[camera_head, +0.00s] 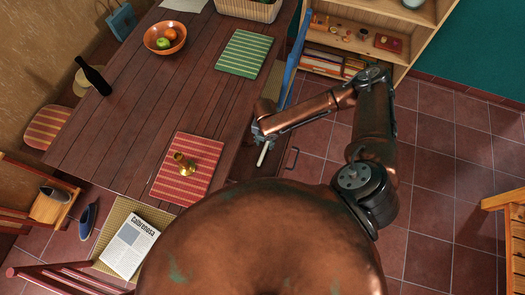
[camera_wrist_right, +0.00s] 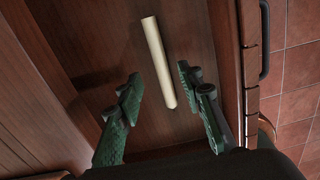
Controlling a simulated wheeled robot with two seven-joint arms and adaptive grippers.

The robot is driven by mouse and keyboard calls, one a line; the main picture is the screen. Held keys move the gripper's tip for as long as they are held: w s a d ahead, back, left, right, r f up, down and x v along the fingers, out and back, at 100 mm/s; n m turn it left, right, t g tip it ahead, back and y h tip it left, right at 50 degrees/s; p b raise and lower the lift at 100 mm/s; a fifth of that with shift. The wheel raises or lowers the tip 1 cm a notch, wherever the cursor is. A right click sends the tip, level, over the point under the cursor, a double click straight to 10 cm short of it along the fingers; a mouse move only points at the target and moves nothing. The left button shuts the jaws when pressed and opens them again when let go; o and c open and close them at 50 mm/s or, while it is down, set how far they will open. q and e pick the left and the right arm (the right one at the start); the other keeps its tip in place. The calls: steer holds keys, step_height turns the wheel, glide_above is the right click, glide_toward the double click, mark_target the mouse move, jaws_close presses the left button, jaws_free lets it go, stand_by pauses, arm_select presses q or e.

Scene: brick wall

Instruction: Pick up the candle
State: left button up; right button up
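The candle (camera_head: 263,155) is a thin cream stick at the right side of the table in the head view. In the right wrist view the candle (camera_wrist_right: 154,52) lies on the brown floor of an open drawer (camera_wrist_right: 228,50). My right gripper (camera_head: 262,136) reaches down over the drawer, partly covering the candle. In the right wrist view its two green fingers (camera_wrist_right: 160,80) are spread apart, with the candle's near end showing between them and gaps on both sides. Whether the fingertips are down at its height is hard to tell. My left gripper is not in view.
The drawer has a dark handle (camera_head: 292,159) on its outer side. The wooden table (camera_head: 130,120) holds a fruit bowl (camera_head: 165,38), a dark bottle (camera_head: 92,77), a green mat (camera_head: 243,54) and a red mat (camera_head: 170,185). A shelf (camera_head: 415,50) stands behind my right arm.

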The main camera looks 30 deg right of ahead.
mark_target(265, 149)
step_height(265, 149, down, 6)
steer(key=shift+d+r+b, duration=0.1)
steer(key=shift+r+b, duration=0.05)
steer(key=shift+b, duration=0.3)
steer(key=shift+c, duration=0.4)
jaws_close()
